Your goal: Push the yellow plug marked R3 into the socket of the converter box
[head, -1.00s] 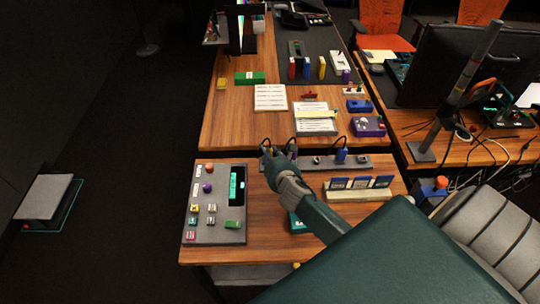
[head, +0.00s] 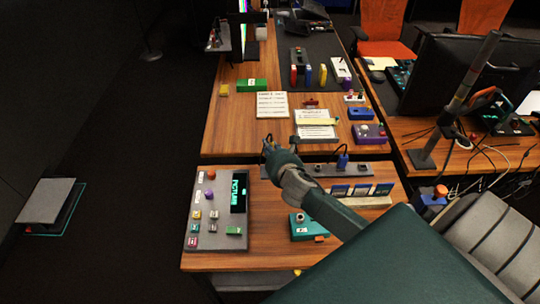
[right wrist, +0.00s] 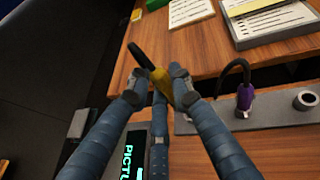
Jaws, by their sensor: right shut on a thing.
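My right gripper (head: 271,147) is over the left end of the grey socket strip (head: 325,170). In the right wrist view, the gripper (right wrist: 160,84) is shut on a yellow plug (right wrist: 162,82) with a black cable loop. The plug is tilted; its marking is not readable, its lower end is hidden, and I cannot tell whether it is clear of the strip. A teal box (head: 303,232) with a dark round feature on top and a white label sits nearer on the table; it may be the converter box. My left gripper is not in view.
A purple plug (right wrist: 243,98) and an empty round socket (right wrist: 306,100) are on the strip, with a blue plug (head: 342,161) farther right. A grey control panel (head: 207,225) stands left, and a card rack (head: 350,203) right. Bare wood lies between panel and teal box.

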